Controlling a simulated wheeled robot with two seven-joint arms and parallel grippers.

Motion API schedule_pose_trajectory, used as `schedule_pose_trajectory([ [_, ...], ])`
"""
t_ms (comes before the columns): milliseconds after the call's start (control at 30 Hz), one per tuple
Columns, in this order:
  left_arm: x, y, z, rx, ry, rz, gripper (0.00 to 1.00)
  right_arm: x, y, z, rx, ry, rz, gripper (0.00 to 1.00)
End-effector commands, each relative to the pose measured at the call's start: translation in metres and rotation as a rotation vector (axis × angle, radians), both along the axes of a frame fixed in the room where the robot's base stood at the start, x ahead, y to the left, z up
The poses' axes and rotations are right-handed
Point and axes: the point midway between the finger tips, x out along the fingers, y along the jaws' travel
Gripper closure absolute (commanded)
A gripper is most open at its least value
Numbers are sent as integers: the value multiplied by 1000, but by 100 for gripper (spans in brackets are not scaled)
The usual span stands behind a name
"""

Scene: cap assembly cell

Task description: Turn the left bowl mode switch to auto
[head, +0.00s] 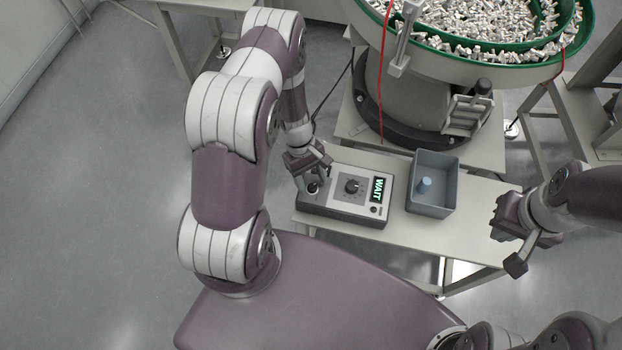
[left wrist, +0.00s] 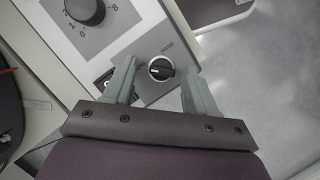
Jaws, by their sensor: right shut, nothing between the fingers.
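The grey control box (head: 340,209) stands on the bench, with a lit display reading WAIT (head: 377,190). Its mode switch (left wrist: 160,69) is a round black knob with a light pointer mark, beside the label HAND in the left wrist view. My left gripper (head: 313,182) is over the left end of the box. In the left wrist view its two fingers (left wrist: 160,78) are open, one on each side of the knob, with gaps visible. My right gripper (head: 516,264) is shut and empty, off the bench's right side.
A numbered dial (head: 352,186) sits right of the switch on the box. Behind is a large green-rimmed bowl feeder (head: 480,53) full of small parts, with a red cable (head: 382,75).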

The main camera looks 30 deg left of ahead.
Motion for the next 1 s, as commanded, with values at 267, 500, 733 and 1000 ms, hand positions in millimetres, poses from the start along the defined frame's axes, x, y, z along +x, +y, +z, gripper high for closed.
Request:
schedule_pose_trajectory([
  [267,-2,-1,0,-2,5,-2,43,0,0,0,0,0,0,100],
  [500,8,15,42,-1,-1,-1,43,0,0,-1,0,0,0,100],
  [733,18,34,95,0,2,-1,43,0,0,-2,0,0,0,100],
  [1000,23,41,117,-2,4,-1,43,0,0,-3,0,0,0,100],
])
